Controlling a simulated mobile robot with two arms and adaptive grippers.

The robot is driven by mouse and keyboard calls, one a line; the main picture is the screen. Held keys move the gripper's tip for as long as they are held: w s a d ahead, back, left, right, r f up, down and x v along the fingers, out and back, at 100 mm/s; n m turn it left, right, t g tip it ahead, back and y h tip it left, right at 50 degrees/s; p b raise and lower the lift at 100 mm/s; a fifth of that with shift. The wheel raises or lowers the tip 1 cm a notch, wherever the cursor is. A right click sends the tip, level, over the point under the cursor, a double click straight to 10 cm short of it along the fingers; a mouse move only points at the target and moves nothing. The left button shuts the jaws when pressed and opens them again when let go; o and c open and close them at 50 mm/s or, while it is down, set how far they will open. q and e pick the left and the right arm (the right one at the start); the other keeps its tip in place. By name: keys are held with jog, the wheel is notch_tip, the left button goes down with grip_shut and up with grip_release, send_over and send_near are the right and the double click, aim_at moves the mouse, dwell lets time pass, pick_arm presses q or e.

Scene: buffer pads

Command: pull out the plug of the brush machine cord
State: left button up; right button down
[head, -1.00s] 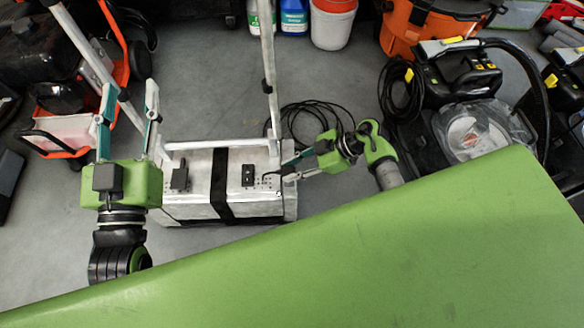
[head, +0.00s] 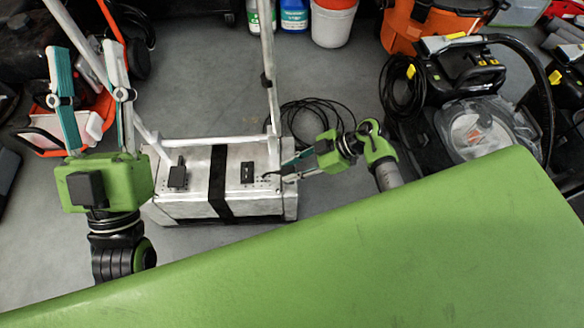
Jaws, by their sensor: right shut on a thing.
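The brush machine shows as a silver metal box (head: 195,207) with a black strap around it and a long metal tube handle. My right gripper (head: 284,172) is at the box's right end, low by its top edge. It is shut on the cord's plug, which is small, dark and mostly hidden by the fingers; I cannot tell whether it still sits in its socket. The black cord (head: 322,112) lies in loose loops on the floor behind my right gripper. My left gripper (head: 84,48) is open and empty, left of the box and its handle, fingers pointing away.
An orange and black vacuum (head: 425,25) and a black and grey machine (head: 470,80) stand at the right. A white bucket (head: 332,22) and bottles (head: 293,16) stand at the back. Red-framed carts are at the left. Grey floor lies clear behind the box.

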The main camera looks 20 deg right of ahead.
pick_arm(q)
jog(key=shift+s+a+r+t+h, duration=0.15)
jog(key=shift+s+r+t+h, duration=0.35)
jog(key=shift+s+r, duration=0.45)
jog(key=shift+w+f, duration=0.1)
jog(key=shift+w, duration=0.05)
jog(key=shift+w+d+f+g+y+p, duration=0.15)
jog(key=shift+w+f+g+y, duration=0.2)
jog(key=shift+w+f+g, duration=0.4)
jog(key=shift+w+d+f+g+y+p, duration=0.15)
jog(key=shift+w+f+g+y, duration=0.25)
jog(key=shift+w+f, duration=0.55)
jog(key=shift+s+f, duration=0.1)
dwell(0.8)
jog(key=shift+w+f+g+y+p, duration=0.15)
jog(key=shift+w+f+g, duration=0.25)
jog(key=shift+f, duration=0.25)
jog(key=shift+w+f+g+y+p, duration=0.15)
jog(key=shift+w+f+g, duration=0.2)
jog(key=shift+f, duration=0.35)
jog(key=shift+w+f+g+y+p, duration=0.15)
jog(key=shift+w+f+g, duration=0.2)
jog(key=shift+f, duration=0.3)
